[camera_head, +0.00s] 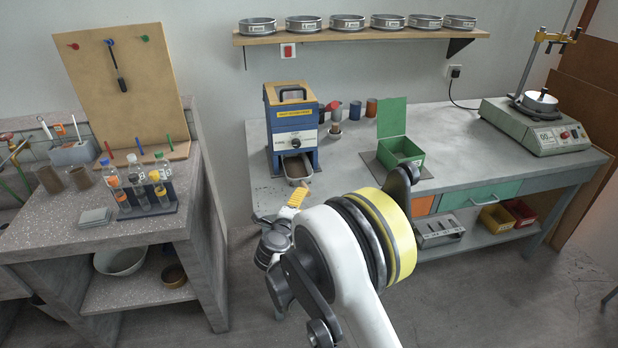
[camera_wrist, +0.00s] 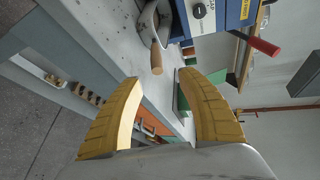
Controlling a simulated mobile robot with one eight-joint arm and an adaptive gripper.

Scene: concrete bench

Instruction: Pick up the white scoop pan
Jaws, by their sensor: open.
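A pale scoop pan (camera_head: 297,170) with brownish contents stands at the foot of the blue machine, near the bench's front edge. In the wrist view the pan (camera_wrist: 149,18) is partly cut off by the top edge, and its wooden handle (camera_wrist: 156,57) points towards my gripper. My gripper (camera_wrist: 160,79) is open and empty, with the handle end ahead of the gap between its yellow fingers, apart from them. In the head view my gripper (camera_head: 289,205) is in front of the bench edge, close to the pan, and partly hidden by my arm.
The blue machine (camera_head: 292,125) stands directly behind the pan. A green open box (camera_head: 401,152) is to the right. The bench top (camera_head: 460,145) between is mostly clear.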

